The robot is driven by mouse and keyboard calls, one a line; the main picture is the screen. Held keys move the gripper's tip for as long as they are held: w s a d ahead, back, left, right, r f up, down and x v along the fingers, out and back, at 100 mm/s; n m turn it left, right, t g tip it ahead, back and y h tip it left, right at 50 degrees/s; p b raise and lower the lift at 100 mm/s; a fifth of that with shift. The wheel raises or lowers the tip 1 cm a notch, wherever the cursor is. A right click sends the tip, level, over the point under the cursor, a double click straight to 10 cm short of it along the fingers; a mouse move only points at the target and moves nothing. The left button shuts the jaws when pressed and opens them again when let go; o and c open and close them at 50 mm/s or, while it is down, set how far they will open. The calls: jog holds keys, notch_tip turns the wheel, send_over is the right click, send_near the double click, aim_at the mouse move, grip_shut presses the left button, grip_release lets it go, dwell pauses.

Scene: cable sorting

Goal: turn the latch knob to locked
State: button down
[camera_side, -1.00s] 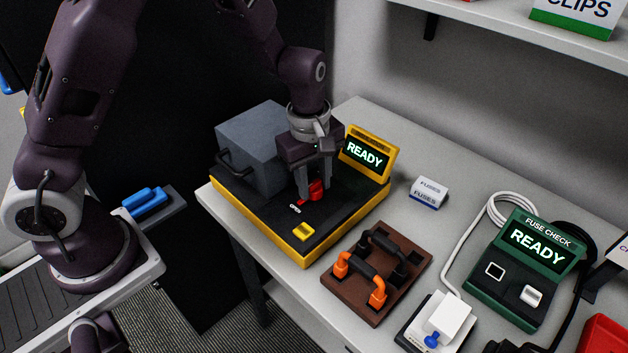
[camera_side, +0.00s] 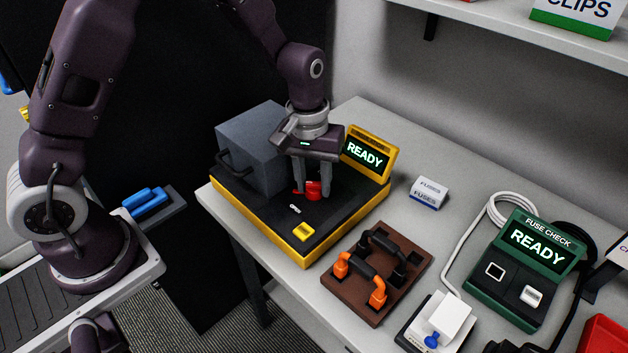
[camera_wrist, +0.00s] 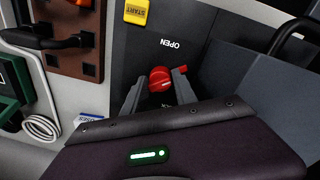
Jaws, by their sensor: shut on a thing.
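The red latch knob (camera_side: 314,190) stands on the black top of the yellow-edged machine (camera_side: 335,228). My gripper (camera_side: 313,193) points down over the panel with its fingers on either side of the knob, shut on it. In the wrist view the knob (camera_wrist: 160,79) sits between the two grey fingertips, its bar lying nearly level across the picture and slightly tilted. The word OPEN (camera_wrist: 170,44) is printed beside the knob. A second label on the knob's other side is mostly hidden by my gripper.
A grey box-shaped lid with a dark handle (camera_side: 252,150) stands left of my gripper. A READY screen (camera_side: 365,153) rises behind it at the right. A yellow START button (camera_side: 303,231) is at the front.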

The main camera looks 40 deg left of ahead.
jog(key=m, duration=0.3)
jog(key=shift+s+a+m, duration=0.1)
jog(key=shift+a+m, duration=0.05)
jog(key=shift+m, duration=2.05)
jog(key=shift+a, duration=0.1)
jog(key=c, duration=1)
grip_release()
jog(key=shift+c, duration=0.2)
